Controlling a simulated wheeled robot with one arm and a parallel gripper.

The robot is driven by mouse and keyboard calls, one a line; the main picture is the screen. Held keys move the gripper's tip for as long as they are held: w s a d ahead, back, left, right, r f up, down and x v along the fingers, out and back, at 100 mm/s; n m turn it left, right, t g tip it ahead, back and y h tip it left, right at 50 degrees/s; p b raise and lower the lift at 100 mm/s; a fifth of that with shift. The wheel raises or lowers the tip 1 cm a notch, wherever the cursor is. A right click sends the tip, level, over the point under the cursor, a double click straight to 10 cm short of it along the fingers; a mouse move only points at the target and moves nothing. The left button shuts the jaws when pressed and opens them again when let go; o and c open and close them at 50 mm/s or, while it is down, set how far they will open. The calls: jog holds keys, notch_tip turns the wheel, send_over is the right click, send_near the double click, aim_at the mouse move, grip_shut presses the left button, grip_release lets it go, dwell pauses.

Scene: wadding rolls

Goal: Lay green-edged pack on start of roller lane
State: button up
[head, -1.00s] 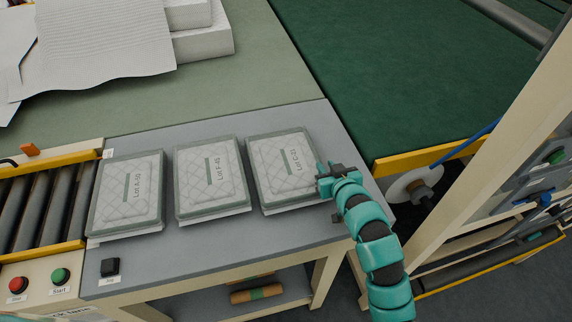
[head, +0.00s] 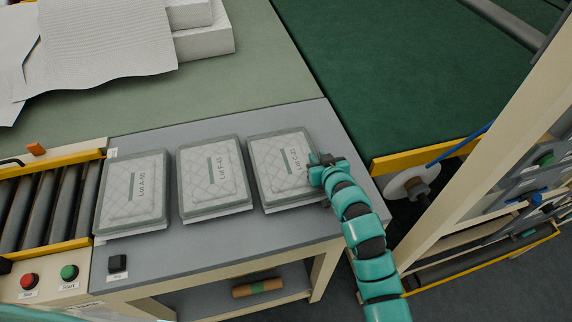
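Three flat, quilted, pale packs with grey-green borders lie in a row on the grey table (head: 225,245). The left pack (head: 133,190) reads like Lot A-50, the middle pack (head: 214,180) Lot F-43, and the right pack (head: 278,168) Lot C-21. All three edges look similarly grey-green. My gripper (head: 317,164) is at the right edge of the right pack, touching or just over it. Its fingers are small and dark, so whether they grip the edge cannot be told. The roller lane (head: 45,205), with dark rollers between yellow rails, begins left of the left pack.
Red (head: 28,280) and green (head: 69,272) buttons are below the lane. A cream machine frame (head: 480,170) stands close to my arm on the right. White wadding sheets (head: 100,45) lie at the back left.

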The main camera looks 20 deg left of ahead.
grip_shut()
jog(key=shift+r, duration=0.1)
jog(key=shift+r, duration=0.2)
notch_tip(320, 180, up, 2)
jog(key=shift+r+b, duration=0.15)
jog(key=shift+b, duration=0.55)
jog(key=s+a+r+p, duration=0.3)
jog(key=s+r+p, duration=0.2)
jog(key=s+r, duration=0.5)
jog(key=s, duration=0.3)
jog(key=shift+s+a+p, duration=0.15)
jog(key=shift+s+p, duration=0.1)
jog(key=shift+p, duration=0.15)
